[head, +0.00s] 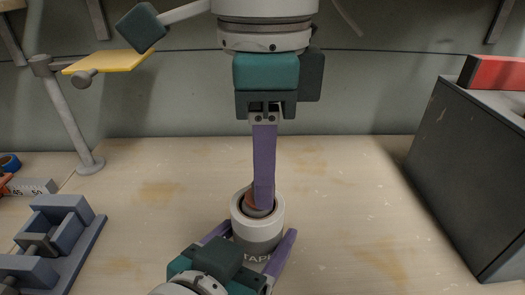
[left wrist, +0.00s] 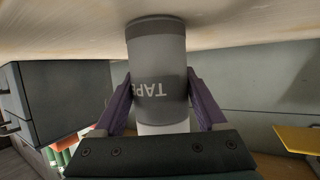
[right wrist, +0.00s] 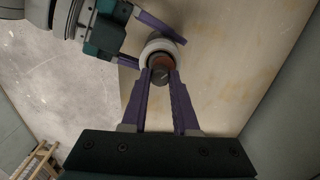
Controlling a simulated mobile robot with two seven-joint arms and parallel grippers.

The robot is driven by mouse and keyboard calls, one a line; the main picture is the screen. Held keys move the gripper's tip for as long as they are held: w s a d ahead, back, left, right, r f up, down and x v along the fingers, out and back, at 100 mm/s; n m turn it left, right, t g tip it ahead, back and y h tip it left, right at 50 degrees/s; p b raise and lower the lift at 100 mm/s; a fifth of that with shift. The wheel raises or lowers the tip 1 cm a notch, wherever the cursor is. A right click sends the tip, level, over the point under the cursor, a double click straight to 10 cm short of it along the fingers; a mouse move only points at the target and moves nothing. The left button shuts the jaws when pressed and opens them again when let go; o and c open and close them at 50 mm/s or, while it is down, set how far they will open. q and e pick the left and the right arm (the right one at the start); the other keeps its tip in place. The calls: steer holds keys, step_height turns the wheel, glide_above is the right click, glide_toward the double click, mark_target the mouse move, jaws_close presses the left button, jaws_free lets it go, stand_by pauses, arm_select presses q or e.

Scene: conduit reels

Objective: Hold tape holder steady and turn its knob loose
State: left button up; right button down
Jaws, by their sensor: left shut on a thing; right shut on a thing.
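The tape holder (head: 257,233) is a grey and white cylinder lettered "TAPE" standing upright on the bench. It fills the middle of the left wrist view (left wrist: 158,70), with its base on the bench top. My left gripper (head: 262,250) is shut around its sides, one purple finger on each side. My right gripper (head: 262,205) points straight down from above, its fingertips at the top of the holder. In the right wrist view, those fingertips are shut on the dark knob (right wrist: 160,75) in the centre of the holder's top. A reddish-brown ring (right wrist: 163,62) shows beside the knob.
A blue-grey vise (head: 60,240) sits on the bench at left. A post with a yellow plate (head: 108,62) stands behind it. A dark grey cabinet (head: 465,170) with a red object (head: 490,72) on top stands at right. The bench between holder and cabinet is clear.

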steer(key=n, duration=0.4)
steer(key=shift+n, duration=0.3)
steer(key=n, duration=0.4)
steer(key=shift+n, duration=0.4)
steer(key=c, duration=0.7)
jaws_free()
steer(key=shift+o, duration=0.2)
step_height(320, 180, up, 12)
